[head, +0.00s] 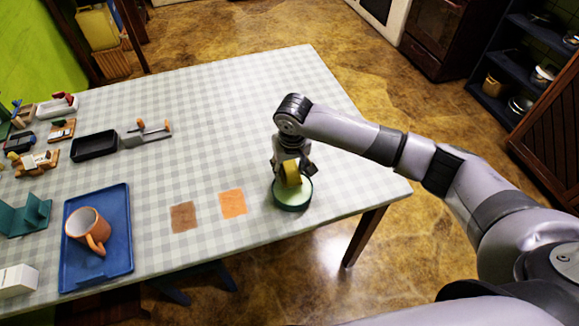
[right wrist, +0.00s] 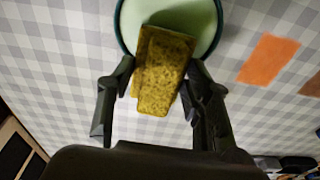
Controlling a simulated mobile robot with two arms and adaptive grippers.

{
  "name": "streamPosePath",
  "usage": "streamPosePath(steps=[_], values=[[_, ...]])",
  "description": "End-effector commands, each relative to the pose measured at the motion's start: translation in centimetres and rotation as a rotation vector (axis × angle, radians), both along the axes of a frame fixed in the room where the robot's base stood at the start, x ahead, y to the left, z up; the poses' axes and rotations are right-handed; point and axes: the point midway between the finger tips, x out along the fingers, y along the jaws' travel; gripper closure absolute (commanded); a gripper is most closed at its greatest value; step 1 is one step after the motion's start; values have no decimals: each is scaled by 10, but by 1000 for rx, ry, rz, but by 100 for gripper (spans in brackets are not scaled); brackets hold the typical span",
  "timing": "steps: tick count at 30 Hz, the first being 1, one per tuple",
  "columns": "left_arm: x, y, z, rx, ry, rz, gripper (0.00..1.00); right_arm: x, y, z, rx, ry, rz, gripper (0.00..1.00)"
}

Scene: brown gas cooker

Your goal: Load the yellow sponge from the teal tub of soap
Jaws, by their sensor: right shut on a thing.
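The yellow sponge (head: 291,174) is between the fingers of my right gripper (head: 292,170), which is shut on it. In the right wrist view the sponge (right wrist: 163,70) shows its speckled yellow face between the two fingertips (right wrist: 160,82). The round teal tub (head: 292,203) stands on the table near its right front edge and holds pale green soap. The sponge is over the tub in both views; whether it touches the soap I cannot tell. The tub's rim (right wrist: 119,30) shows at the top of the right wrist view. My left gripper is not in view.
An orange square (head: 233,203) and a brown square (head: 184,217) lie left of the tub. A blue tray (head: 120,262) holds an orange mug (head: 88,230). A black tray (head: 94,146) and several small items stand farther left. The table's far middle is clear.

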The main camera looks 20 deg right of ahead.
Motion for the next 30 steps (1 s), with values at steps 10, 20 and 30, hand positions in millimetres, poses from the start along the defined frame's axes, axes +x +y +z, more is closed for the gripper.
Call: streamPosePath(steps=[10,20,30], values=[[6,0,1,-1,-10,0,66,0,0,0,0,0,0,75],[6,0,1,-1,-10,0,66,0,0,-2,0,0,0,75],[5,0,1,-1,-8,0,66,0,0,-6,0,-1,0,75]])
